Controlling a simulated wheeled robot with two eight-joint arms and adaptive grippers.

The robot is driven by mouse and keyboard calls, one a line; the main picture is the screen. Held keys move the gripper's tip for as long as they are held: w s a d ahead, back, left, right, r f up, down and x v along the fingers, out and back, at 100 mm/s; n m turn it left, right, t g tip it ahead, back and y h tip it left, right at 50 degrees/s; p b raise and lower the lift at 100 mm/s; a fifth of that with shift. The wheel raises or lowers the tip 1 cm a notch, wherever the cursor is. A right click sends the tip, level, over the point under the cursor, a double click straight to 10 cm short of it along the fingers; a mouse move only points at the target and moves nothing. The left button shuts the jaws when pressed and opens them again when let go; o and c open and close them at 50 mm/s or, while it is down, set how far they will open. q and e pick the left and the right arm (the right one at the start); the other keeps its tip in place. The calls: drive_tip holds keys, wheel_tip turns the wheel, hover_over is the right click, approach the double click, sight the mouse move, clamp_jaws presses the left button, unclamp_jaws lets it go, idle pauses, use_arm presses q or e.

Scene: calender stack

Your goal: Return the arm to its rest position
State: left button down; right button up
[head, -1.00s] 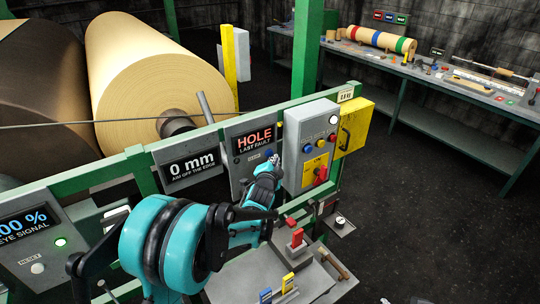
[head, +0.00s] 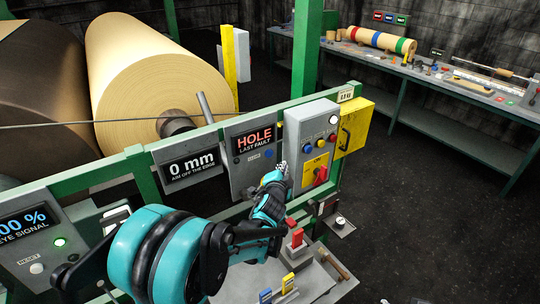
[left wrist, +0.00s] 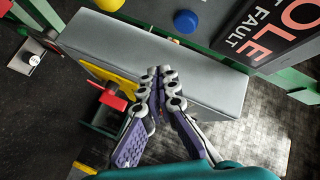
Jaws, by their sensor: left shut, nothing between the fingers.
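My left arm reaches in from the lower left of the head view. Its gripper (head: 281,168) is in front of the left side of the grey control box (head: 306,130) and is shut and empty. In the left wrist view the closed fingers (left wrist: 159,75) overlap the side of that box (left wrist: 170,62), and I cannot tell whether they touch it. The "HOLE LAST FAULT" panel (head: 253,145) is just left of and behind the gripper. It also shows at the upper right of the left wrist view (left wrist: 265,35). My right gripper is in neither view.
A green rail (head: 215,130) carries the panels and a yellow box (head: 354,126). A grey tray (head: 318,280) with red, blue and yellow items is below the gripper. A big paper roll (head: 150,85) is behind. A workbench (head: 440,85) stands at the back right; dark floor (head: 430,220) is clear.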

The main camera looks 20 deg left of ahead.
use_arm(q)
drive_tip(key=shift+s, duration=0.1)
drive_tip(key=s+f+n+g+b, duration=0.2)
drive_tip(key=s+f+n+b, duration=0.1)
drive_tip(key=s, duration=0.8)
drive_tip(key=s+d+f+n+g+h+b, duration=0.1)
drive_tip(key=s+f, duration=0.4)
drive_tip(key=s, duration=0.7)
drive_tip(key=s+f+n+g+h+b, duration=0.1)
drive_tip(key=s+f+n+g+b, duration=0.3)
drive_tip(key=s, duration=0.7)
drive_tip(key=shift+s+d+f+n+g+b, duration=0.3)
drive_tip(key=shift+s+d+f+n+g, duration=0.15)
drive_tip(key=shift+n, duration=0.55)
